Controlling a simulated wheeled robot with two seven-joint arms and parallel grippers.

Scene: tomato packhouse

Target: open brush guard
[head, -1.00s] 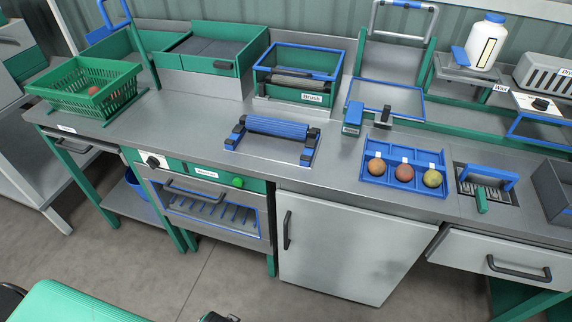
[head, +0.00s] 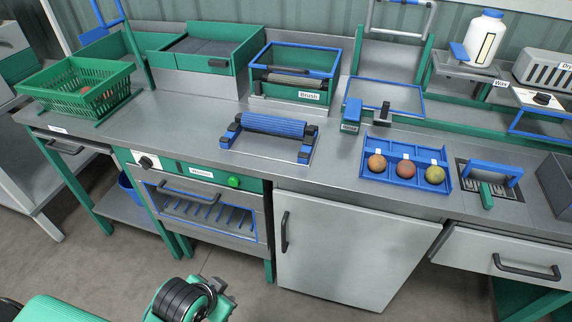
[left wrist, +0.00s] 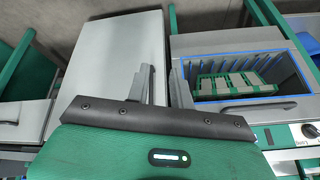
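The brush unit, a green box labelled "Brush" (head: 309,96), stands at the back of the counter in the head view. Its guard looks like the blue frame (head: 263,57) across the top, with a dark handle (head: 290,70) along its front. The guard appears to be down, and a grey bar or roller shows beneath. My left gripper (left wrist: 162,88) shows two grey fingers apart, with nothing between them, in the left wrist view. It points towards the lower cabinets, and the brush unit cannot be made out there. My right gripper is in neither view.
A blue roller stand (head: 272,125) lies in front of the brush unit. A blue tray (head: 379,181) of tomatoes and a blue-and-grey device (head: 351,115) stand to the right. A green crate (head: 65,96) is at the left. Below are a blue-rimmed compartment (left wrist: 213,57) and a grey door (left wrist: 110,60).

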